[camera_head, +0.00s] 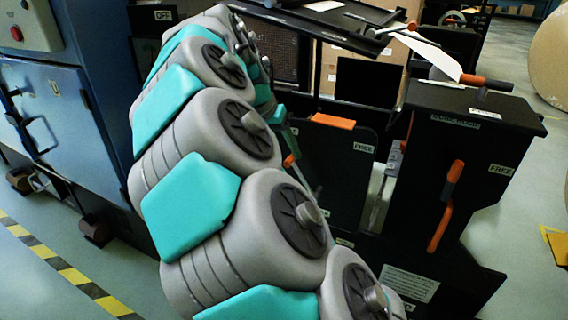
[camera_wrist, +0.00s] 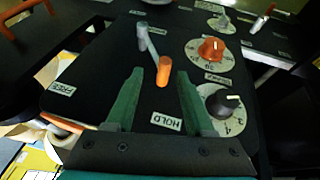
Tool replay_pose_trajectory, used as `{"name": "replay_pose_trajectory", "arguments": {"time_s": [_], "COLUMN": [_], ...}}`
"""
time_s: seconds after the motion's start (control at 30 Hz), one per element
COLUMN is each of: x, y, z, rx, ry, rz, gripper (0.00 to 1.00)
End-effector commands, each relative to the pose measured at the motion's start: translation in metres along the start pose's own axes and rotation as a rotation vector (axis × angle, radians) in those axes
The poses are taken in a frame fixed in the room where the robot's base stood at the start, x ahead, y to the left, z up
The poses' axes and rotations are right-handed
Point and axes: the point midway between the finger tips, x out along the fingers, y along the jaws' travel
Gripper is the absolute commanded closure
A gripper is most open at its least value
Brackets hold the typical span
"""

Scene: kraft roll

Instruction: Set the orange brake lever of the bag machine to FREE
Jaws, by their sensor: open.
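In the wrist view the brake lever (camera_wrist: 163,70) has a grey arm on a pivot and an orange grip. It sits on a black panel (camera_wrist: 95,70). The lever points down toward the HOLD label (camera_wrist: 166,121); the FREE label (camera_wrist: 62,89) is at the panel's left. My gripper (camera_wrist: 163,82) is open, its two green fingers on either side of the orange grip's lower end. A gap shows on both sides, and I cannot tell the depth between them. In the head view my arm hides most of the gripper and lever.
An orange knob (camera_wrist: 211,49) and a black knob (camera_wrist: 225,102) on dials are close to the right finger. In the head view a black box with an orange-gripped handle (camera_head: 440,226) stands at the right and a blue cabinet (camera_head: 60,110) at the left.

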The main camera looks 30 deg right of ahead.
Motion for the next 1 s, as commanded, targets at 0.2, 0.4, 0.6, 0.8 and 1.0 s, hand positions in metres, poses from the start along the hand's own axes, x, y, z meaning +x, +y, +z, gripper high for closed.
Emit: {"name": "replay_pose_trajectory", "arguments": {"time_s": [0.2,0.4,0.6,0.8,1.0], "x": [0.007,0.023,0.053,0.077,0.082], "y": [-0.009,-0.009,-0.007,-0.008,-0.008], "z": [-0.008,-0.007,-0.007,-0.008,-0.008], "rx": [0.005,0.004,0.005,0.003,0.003], "ry": [0.003,0.003,0.002,0.006,0.006], "rz": [0.012,0.013,0.014,0.012,0.011], "gripper": [0.47,0.47,0.47,0.47,0.47]}}
